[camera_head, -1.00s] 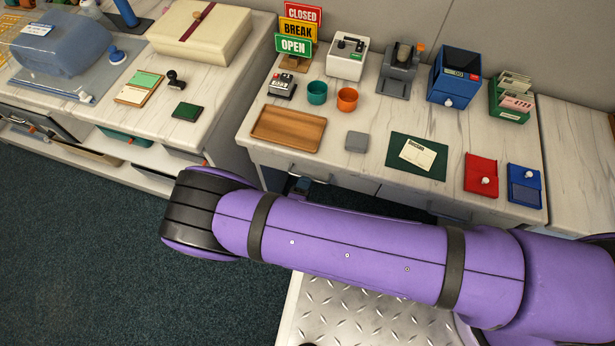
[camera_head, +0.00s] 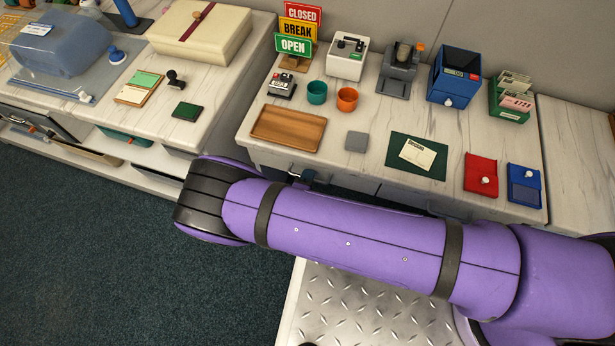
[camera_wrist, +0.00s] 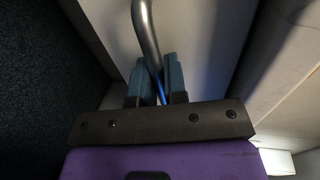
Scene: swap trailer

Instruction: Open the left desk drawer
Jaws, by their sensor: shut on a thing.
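The desk (camera_head: 230,125) with a white marbled top stands across the middle of the head view. Its left drawer is under the front edge, mostly hidden behind my purple arm. My gripper (camera_wrist: 158,85) shows in the wrist view with two blue-grey fingers, one on each side of the curved metal drawer handle (camera_wrist: 147,30). It is shut on this handle. In the head view only a small part of my gripper (camera_head: 305,177) shows, at the desk front above my arm. The drawer front looks about flush with the desk, though much of it is hidden.
On the desktop are a wooden tray (camera_head: 288,128), a green mat (camera_head: 417,156), a red holder (camera_head: 481,172) and two cups, one of them orange (camera_head: 347,99). A second counter (camera_head: 225,72) stands at the left. Dark carpet (camera_head: 90,250) is open at the lower left.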

